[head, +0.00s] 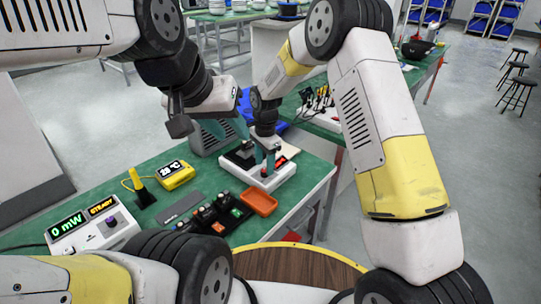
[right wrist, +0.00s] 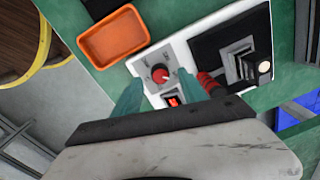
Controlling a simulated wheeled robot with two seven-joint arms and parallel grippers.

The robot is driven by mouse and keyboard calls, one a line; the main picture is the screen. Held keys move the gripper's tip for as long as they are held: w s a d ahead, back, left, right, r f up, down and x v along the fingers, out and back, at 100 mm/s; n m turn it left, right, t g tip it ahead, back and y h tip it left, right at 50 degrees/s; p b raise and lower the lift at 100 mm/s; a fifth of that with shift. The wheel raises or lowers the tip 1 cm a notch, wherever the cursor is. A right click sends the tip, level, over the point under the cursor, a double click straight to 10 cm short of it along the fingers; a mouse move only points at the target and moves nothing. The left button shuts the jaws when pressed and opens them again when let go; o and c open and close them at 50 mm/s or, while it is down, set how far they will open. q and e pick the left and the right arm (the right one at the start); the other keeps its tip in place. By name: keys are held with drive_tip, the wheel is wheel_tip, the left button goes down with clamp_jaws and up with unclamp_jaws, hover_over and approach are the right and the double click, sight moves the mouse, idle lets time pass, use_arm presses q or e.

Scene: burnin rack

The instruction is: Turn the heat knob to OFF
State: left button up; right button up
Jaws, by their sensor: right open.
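The heat knob is a red round knob (right wrist: 160,74) on a white box (right wrist: 145,64), with small dial marks around it. Its pointer and the mark it faces are too small to read. A red rocker switch (right wrist: 172,100) sits beside it. My right gripper (right wrist: 170,91) is open over this part of the box, its teal fingers apart with the knob and switch showing between them. I cannot tell whether they touch the box. My left gripper (head: 227,127) is open and empty, higher and to the left.
An orange tray (right wrist: 113,37) lies beside the box. The head view shows a yellow temperature display (head: 174,174) and a power meter (head: 92,222) on the green bench.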

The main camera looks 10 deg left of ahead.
sight(265, 173)
drive_tip(key=shift+f, duration=1.3)
clamp_jaws()
